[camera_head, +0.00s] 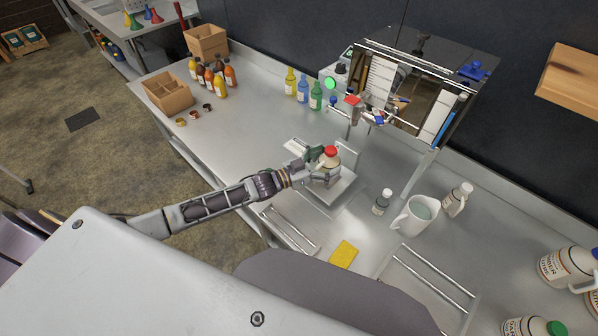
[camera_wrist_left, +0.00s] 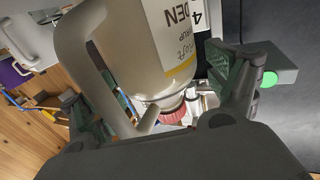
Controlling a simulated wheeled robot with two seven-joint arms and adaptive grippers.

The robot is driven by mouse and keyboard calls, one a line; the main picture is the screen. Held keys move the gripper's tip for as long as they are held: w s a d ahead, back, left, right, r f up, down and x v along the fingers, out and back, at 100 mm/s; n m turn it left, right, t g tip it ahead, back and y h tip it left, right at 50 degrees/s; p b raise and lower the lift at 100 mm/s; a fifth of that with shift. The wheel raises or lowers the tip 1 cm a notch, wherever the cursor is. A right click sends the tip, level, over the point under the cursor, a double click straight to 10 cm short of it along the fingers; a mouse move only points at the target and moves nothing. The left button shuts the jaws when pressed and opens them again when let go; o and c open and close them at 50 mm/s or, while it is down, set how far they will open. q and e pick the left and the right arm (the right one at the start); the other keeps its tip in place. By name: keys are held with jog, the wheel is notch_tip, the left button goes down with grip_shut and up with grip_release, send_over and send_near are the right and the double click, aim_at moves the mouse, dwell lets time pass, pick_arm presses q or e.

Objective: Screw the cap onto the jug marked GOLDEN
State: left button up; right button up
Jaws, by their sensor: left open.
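The GOLDEN jug (camera_head: 332,163) is a cream jug on a metal platform in the middle of the bench. Its label shows the letters "DEN" in the left wrist view (camera_wrist_left: 152,55); the rest is cut off. A red cap (camera_head: 331,150) is at the jug's mouth and also shows in the left wrist view (camera_wrist_left: 172,116); I cannot tell how tightly it sits. My left gripper (camera_head: 318,166) is at the jug. In the left wrist view its open fingers (camera_wrist_left: 165,98) are on either side of the cap and neck. My right gripper is not in view.
The metal platform (camera_head: 341,190) carries the jug. A yellow sponge (camera_head: 343,254) lies in front.

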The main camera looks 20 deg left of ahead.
pick_arm(q)
jog(key=shift+v, duration=2.7)
jog(key=shift+s+a, duration=0.45)
jog(key=shift+s, duration=0.05)
jog(key=v, duration=0.4)
jog(key=shift+s+a, duration=0.15)
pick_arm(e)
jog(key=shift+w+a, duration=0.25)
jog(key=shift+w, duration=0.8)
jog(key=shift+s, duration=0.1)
